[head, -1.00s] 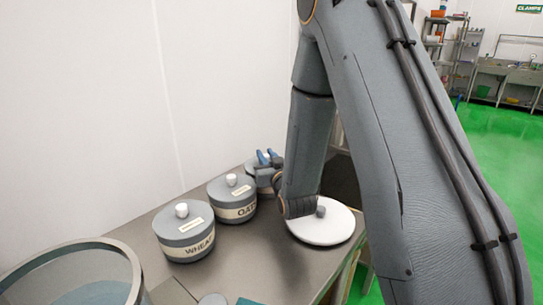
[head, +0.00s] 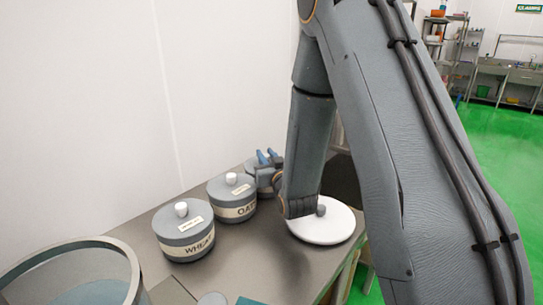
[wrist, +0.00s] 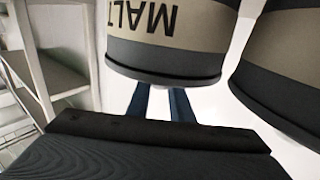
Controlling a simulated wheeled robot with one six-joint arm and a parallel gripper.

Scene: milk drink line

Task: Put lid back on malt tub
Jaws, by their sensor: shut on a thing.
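The malt tub (wrist: 205,25) shows upside down in the wrist view, with its MALT label and a beige band. A dark grey band with a rim, apparently its lid (wrist: 165,62), adjoins the beige band; no clear gap shows between them. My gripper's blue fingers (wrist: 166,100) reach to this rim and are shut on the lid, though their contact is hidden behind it. In the head view, my gripper (head: 268,157) is at the farthest tub (head: 262,176), which my arm partly hides.
The oats tub (head: 231,199) and wheat tub (head: 184,232) stand lidded in a row along the wall. A white round lid or plate (head: 325,228) with a grey knob lies right of my wrist. A large round vessel (head: 125,262) is at front left.

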